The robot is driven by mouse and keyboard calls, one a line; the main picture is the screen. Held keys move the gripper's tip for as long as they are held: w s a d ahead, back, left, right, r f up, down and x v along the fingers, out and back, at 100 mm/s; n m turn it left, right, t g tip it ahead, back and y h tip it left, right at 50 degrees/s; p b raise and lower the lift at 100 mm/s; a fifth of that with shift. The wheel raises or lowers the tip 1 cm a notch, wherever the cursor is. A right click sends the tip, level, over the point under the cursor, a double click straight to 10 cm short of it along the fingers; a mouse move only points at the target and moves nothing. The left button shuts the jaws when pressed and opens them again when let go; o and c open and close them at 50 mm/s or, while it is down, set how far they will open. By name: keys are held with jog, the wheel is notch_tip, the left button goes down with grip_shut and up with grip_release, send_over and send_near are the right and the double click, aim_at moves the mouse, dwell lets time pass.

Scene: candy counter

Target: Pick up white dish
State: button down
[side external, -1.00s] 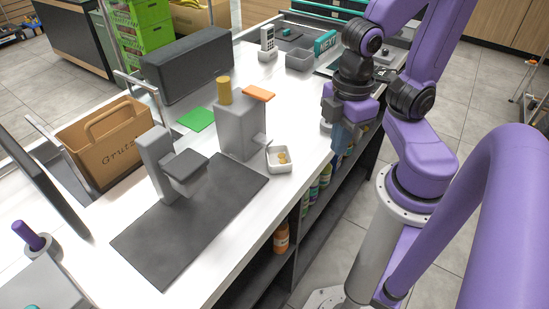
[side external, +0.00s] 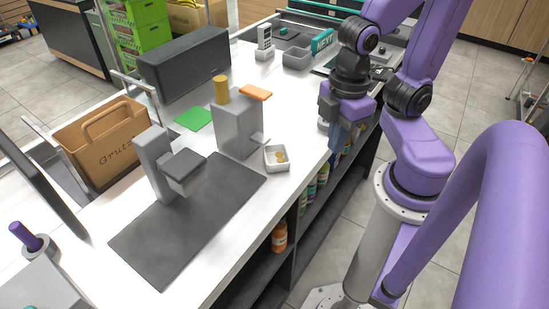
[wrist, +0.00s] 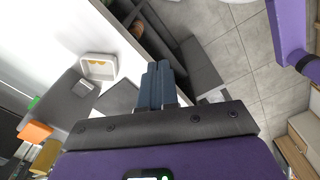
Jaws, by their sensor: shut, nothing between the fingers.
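The white dish (side external: 277,165) is a small square dish on the white counter, near its front edge and beside the grey dispenser. It holds a few small yellow-orange pieces. In the wrist view the dish (wrist: 88,66) shows at the upper left, apart from my fingers. My gripper (side external: 336,143) is at the counter's front edge, to the right of the dish in the side view. Its blue-grey fingers (wrist: 161,72) are together and empty, and the dish is not touched.
The grey dispenser (side external: 238,130) with a yellow cylinder and an orange plate stands beside the dish. A dark mat (side external: 195,225) lies nearer the camera. A brown basket (side external: 105,145) stands at the left. Bottles (side external: 279,237) stand on shelves below the counter edge.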

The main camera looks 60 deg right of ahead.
dwell(0.4)
jog(key=shift+c, duration=0.6)
grip_release()
